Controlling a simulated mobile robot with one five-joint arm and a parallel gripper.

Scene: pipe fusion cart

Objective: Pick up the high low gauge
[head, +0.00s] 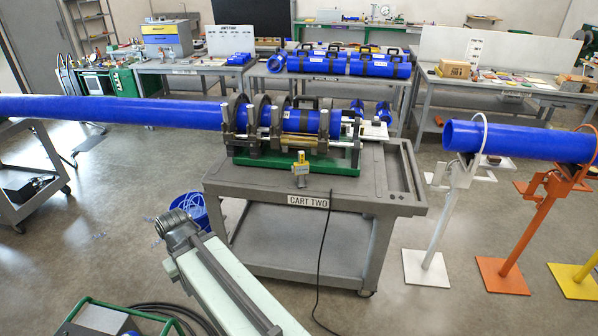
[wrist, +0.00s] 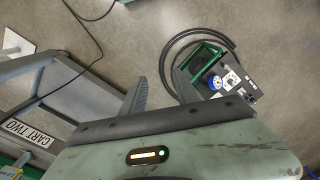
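A small yellow and grey tool (head: 301,168), which looks like the high low gauge, stands at the front edge of the cart top (head: 375,200), just above the "CART TWO" label. I cannot make out its details. My pale green arm reaches up from the bottom of the head view, with a dark grey end (head: 178,228) in front of the cart's left side, apart from the tool. In the wrist view a dark ribbed part of my gripper (wrist: 140,95) rises from a dark bar.
The cart carries a fusion machine (head: 290,135) clamping a long blue pipe (head: 110,110). A blue bucket (head: 190,208) stands left of the cart. A green-framed unit (wrist: 210,68) and dark hoses lie on the floor. Pipe stands (head: 515,245) are at right; a cable hangs from the cart.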

